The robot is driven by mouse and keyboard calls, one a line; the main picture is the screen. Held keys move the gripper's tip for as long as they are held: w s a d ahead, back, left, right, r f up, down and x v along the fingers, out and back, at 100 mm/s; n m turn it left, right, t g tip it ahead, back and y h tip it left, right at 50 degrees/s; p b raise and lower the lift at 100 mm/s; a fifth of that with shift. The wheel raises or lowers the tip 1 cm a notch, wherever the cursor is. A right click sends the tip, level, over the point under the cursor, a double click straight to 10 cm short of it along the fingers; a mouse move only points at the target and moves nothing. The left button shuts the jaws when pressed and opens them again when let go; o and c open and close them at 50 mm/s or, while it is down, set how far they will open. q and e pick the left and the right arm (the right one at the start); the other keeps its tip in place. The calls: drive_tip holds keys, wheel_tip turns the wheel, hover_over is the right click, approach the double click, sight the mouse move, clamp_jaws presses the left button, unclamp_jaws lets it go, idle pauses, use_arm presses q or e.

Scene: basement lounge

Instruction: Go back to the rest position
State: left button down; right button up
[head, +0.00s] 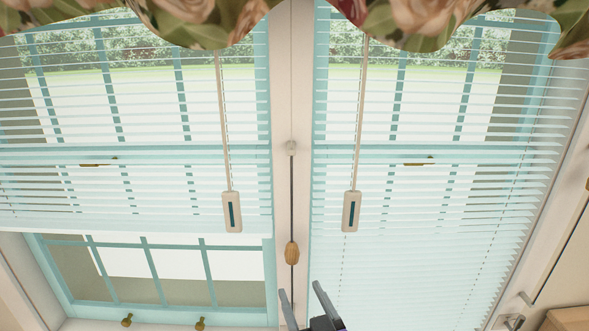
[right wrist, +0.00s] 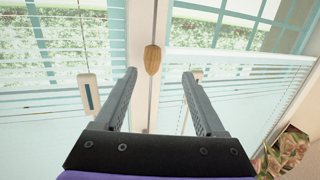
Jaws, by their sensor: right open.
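My right gripper (head: 300,288) is at the bottom centre of the head view, below and slightly right of the wooden cord pull (head: 292,253). Its two fingers stand apart with nothing between them. In the right wrist view the open fingers (right wrist: 158,73) point toward the post between the windows, and the wooden pull (right wrist: 152,60) shows past the fingertips, apart from them. The pull hangs on a dark cord. My left gripper is not in view.
The left blind (head: 130,215) ends above the lower panes; the right blind (head: 420,240) hangs lower. Beige handles (head: 231,212) and (head: 351,212) hang on cords before them. Floral valances (head: 200,20) hang above.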

drive_tip(key=s+d+f+m+g+h+p, duration=0.1)
drive_tip(key=s+d+f+m+g+h, duration=0.2)
drive_tip(key=s+d+f+g, duration=0.8)
drive_tip(key=s+d+f+h, duration=0.1)
drive_tip(key=s+d+f, duration=0.4)
drive_tip(key=f, duration=0.3)
drive_tip(key=shift+s+h+p, duration=0.4)
drive_tip(key=shift+s, duration=0.25)
idle(1.0)
